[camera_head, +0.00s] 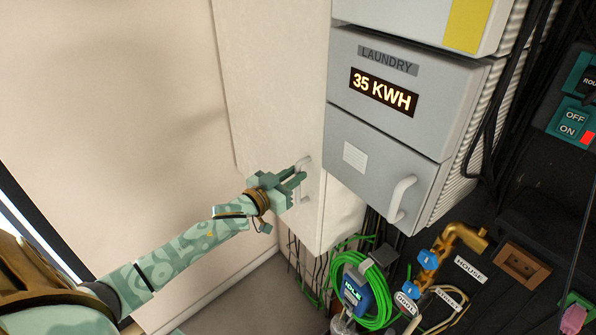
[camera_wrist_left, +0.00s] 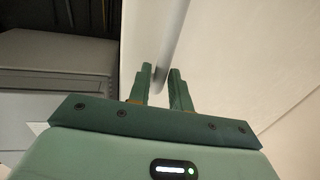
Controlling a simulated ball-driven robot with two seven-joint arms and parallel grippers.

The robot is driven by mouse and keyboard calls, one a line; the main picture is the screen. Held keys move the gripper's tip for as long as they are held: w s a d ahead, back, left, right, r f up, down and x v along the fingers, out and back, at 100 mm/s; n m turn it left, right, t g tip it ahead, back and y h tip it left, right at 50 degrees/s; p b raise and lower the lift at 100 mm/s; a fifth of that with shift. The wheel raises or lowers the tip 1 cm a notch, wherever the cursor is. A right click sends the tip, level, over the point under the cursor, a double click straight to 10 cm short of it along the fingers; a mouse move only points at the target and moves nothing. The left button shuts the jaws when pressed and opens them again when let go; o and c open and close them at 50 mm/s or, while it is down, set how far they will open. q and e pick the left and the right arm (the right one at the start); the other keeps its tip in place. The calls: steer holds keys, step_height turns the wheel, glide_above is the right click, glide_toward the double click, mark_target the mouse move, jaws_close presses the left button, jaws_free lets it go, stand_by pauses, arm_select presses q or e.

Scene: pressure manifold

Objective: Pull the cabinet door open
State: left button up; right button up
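The white cabinet door (camera_head: 270,80) is a tall plain panel left of the grey units. No clear gap shows around it, and I cannot tell whether it is slightly ajar. Its pale vertical bar handle (camera_head: 304,163) is near the lower right edge, partly hidden by my left gripper (camera_head: 299,181). My right gripper is not in view.
A grey laundry unit (camera_head: 385,160) with its own handle (camera_head: 401,198) stands just right. Below are a coiled green hose (camera_head: 345,262) and brass valves (camera_head: 432,262). Dark cables run at right. The left side before the beige wall (camera_head: 110,100) is clear except for my arm.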

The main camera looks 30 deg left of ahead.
arm_select(q)
steer(key=shift+w+d, duration=0.15)
steer(key=shift+w, duration=0.9)
steer(key=shift+s, duration=0.1)
jaws_close()
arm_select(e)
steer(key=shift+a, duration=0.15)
